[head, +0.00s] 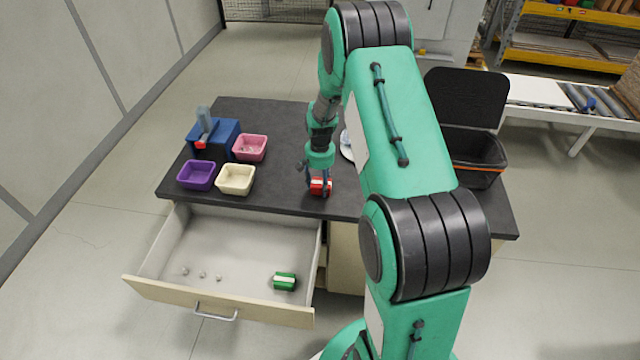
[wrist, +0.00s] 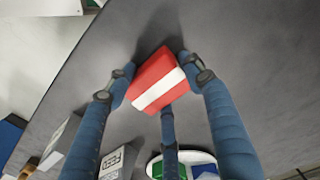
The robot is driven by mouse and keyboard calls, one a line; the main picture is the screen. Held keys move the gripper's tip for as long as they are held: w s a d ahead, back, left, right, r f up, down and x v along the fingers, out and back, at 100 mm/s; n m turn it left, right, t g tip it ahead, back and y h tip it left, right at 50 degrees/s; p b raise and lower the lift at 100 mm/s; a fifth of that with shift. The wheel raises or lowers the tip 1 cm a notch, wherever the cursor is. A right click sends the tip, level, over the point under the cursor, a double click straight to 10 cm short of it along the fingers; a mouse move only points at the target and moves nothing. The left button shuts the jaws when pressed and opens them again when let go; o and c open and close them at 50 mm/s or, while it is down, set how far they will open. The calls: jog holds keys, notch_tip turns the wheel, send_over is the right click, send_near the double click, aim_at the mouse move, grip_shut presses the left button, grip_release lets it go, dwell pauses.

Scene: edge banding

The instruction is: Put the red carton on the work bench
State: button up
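The red carton (head: 320,186), with a white band, is at the dark work bench (head: 262,188), near its front edge and above the open drawer. In the wrist view the red carton (wrist: 152,74) sits between the blue fingers of my gripper (wrist: 158,75), tilted in the picture. The fingertips press close on its sides, and a third finger meets its lower edge. My gripper (head: 318,184) points down over the bench top. The carton is at or just above the surface; I cannot tell if it touches.
The open drawer (head: 235,250) holds a green carton (head: 285,281) and small pale pieces. Purple (head: 197,175), cream (head: 235,179) and pink (head: 250,147) bins and a blue box (head: 214,136) stand on the left. A black crate (head: 474,150) stands right. A white dish (wrist: 152,161) is near the gripper.

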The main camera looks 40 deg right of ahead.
aim_at(320, 182)
jog(key=shift+o, duration=1.4)
notch_tip(320, 182, up, 12)
jog(key=p, duration=0.2)
jog(key=shift+r, duration=0.15)
